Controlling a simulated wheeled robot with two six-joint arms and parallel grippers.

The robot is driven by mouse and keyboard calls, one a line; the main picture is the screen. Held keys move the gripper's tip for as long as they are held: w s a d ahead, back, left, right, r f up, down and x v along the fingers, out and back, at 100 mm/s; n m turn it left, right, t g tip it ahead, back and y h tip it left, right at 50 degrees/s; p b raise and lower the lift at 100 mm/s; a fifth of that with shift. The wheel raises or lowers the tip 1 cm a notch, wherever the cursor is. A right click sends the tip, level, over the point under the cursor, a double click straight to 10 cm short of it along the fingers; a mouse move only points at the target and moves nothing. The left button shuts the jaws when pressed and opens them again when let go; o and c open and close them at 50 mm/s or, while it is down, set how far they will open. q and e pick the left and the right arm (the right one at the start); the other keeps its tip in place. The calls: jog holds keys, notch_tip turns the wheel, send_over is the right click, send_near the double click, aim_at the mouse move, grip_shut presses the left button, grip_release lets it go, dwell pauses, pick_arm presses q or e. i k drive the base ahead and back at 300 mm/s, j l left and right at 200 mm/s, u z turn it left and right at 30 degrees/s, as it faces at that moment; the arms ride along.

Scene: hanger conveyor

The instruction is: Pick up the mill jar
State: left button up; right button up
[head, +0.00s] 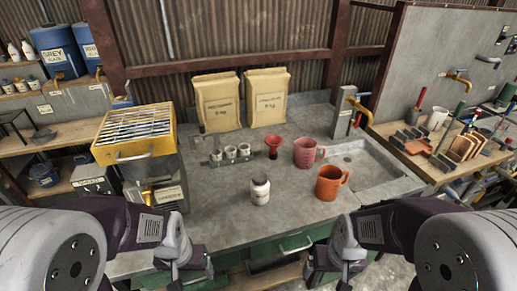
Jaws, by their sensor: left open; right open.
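A small white jar (260,190) with a dark-printed label stands upright on the grey counter, near the middle of the head view. It looks like the mill jar; its label is too small to read. My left gripper (190,274) is open and empty at the bottom of the view, in front of the counter and left of the jar. My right gripper (328,272) is open and empty at the bottom, right of the jar. Both grippers are nearer to me than the jar and apart from it.
An orange mug (329,184) and a reddish measuring jug (305,153) stand right of the jar. A red funnel (273,145) and a rack of small white cups (231,154) are behind it. A yellow-topped machine (137,134) stands left. The grey counter (225,215) around the jar is clear.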

aim_at(260, 195)
jog(key=i+l+u, duration=0.45)
jog(key=u, duration=0.25)
